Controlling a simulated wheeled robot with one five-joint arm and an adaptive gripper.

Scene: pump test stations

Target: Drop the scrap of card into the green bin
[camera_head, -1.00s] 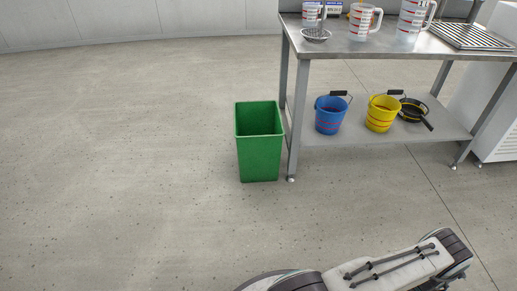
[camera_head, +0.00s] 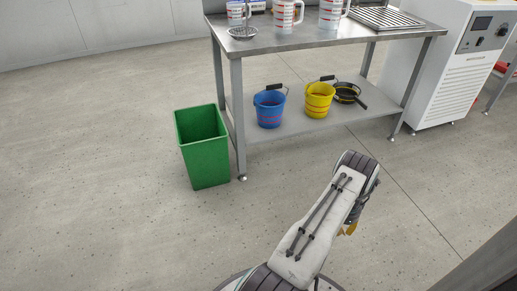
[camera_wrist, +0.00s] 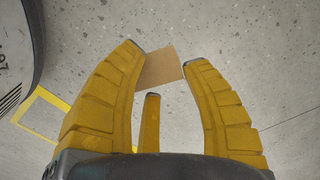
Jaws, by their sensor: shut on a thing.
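The scrap of card (camera_wrist: 160,68) is a small flat brown piece. In the wrist view it sits between the yellow fingertips of my gripper (camera_wrist: 164,72), which is shut on it, with bare floor beyond. The green bin (camera_head: 205,160) is an open-topped square tub on the floor in the head view, left of the steel table. My gripper is mostly hidden behind my arm in the head view; only a bit of yellow shows, to the right of the bin and apart from it. The card cannot be seen there.
The steel table (camera_head: 300,38) holds several measuring jugs and a drain grid (camera_head: 383,18). Its lower shelf (camera_head: 290,124) carries a blue bucket (camera_head: 269,110), a yellow bucket (camera_head: 318,102) and a black pan (camera_head: 346,93). A white cabinet (camera_head: 443,70) stands right. Floor left and in front is clear.

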